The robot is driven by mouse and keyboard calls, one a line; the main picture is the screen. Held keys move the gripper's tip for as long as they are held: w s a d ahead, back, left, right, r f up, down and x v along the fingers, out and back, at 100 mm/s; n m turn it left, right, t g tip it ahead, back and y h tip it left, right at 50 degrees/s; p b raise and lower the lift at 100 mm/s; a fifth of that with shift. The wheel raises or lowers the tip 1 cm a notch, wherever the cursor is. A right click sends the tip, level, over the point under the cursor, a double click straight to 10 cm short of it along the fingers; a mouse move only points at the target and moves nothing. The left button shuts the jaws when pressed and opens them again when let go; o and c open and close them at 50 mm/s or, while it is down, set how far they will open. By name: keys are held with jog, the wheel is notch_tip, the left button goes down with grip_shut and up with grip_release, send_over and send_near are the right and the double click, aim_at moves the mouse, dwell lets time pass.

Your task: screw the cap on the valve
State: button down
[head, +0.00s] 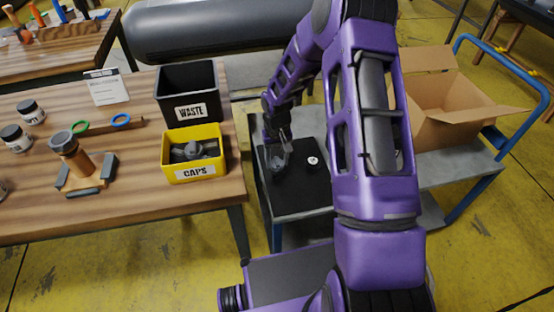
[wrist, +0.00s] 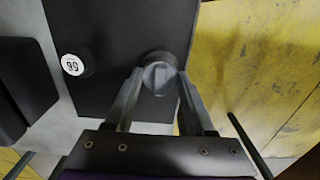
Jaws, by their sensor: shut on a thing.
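My gripper (head: 284,146) is low over a black panel (head: 309,192) on the grey cart. Its fingers are shut on a grey winged cap (wrist: 160,76), which shows between the fingertips in the wrist view. In the head view the cap (head: 278,163) is small and partly behind the fingers. A dark round rim shows around the cap in the wrist view. The valve is not clearly visible under it, and I cannot tell whether the cap is seated.
A black round piece with a white numbered top (wrist: 73,65) sits on the panel, left of the cap in the wrist view. The wooden table holds a yellow CAPS bin (head: 194,172), a black WASTE bin (head: 190,110) and a capped tan cylinder (head: 78,160). A cardboard box (head: 452,132) stands right.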

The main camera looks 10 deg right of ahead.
jog(key=shift+f, duration=0.6)
dwell(1.5)
jog(key=m, duration=0.5)
jog(key=shift+m, duration=0.4)
jog(key=m, duration=0.5)
jog(key=shift+m, duration=0.3)
jog(key=m, duration=0.5)
jog(key=shift+m, duration=0.4)
